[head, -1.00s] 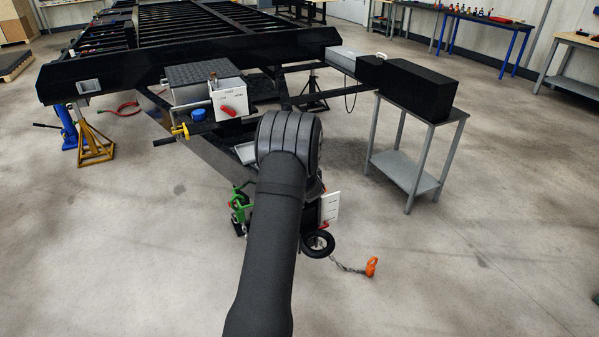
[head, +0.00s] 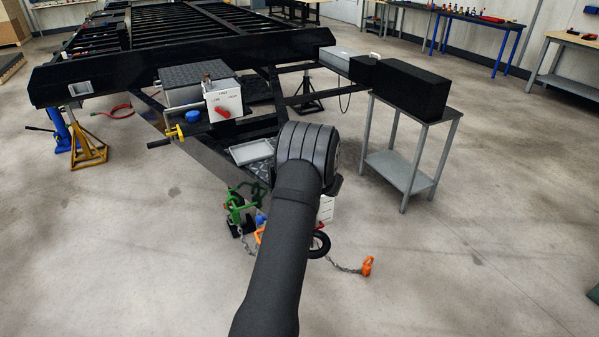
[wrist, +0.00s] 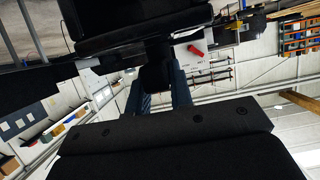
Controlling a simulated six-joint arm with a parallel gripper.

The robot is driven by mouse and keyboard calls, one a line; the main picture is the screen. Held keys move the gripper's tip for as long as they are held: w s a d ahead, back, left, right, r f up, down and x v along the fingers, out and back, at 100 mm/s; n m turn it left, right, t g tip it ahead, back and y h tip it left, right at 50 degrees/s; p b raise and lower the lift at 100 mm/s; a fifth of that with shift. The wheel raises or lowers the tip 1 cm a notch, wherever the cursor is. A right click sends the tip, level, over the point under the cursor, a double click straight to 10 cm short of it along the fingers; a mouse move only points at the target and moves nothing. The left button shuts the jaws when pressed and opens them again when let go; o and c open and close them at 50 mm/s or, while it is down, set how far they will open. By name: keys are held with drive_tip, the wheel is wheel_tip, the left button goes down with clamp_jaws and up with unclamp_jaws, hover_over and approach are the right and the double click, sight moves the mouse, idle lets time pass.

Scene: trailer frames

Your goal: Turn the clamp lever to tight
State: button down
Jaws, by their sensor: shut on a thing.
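In the wrist view my gripper (wrist: 160,98) has its two bluish fingers on either side of a dark, blunt-ended part (wrist: 156,72), and is shut on it. This part hangs from a larger black body and looks like the clamp lever; its markings do not show. A white panel with a red lever (wrist: 197,48) is just beyond, to the right. In the head view my arm hides the gripper and what it holds. A white panel (head: 326,208) shows partly beside my arm at the trailer's front. Another red lever (head: 222,112) is on a white box panel.
A green clamp-like piece (head: 236,208) and a black ring (head: 320,244) flank my arm. A chain with an orange hook (head: 367,266) lies on the floor at right. A grey stand (head: 395,165) bears a black box (head: 410,92).

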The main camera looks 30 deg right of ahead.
drive_tip(key=shift+w+r, duration=0.15)
drive_tip(key=shift+r, duration=0.1)
drive_tip(key=c, duration=1.4)
unclamp_jaws()
drive_tip(key=shift+o, duration=0.6)
drive_tip(key=shift+f, duration=0.15)
drive_tip(key=v, duration=1.7)
drive_tip(key=shift+s, duration=0.35)
drive_tip(key=shift+w, duration=0.15)
drive_tip(key=x, duration=1.7)
drive_tip(key=shift+w+f, duration=0.1)
drive_tip(key=shift+w, duration=0.05)
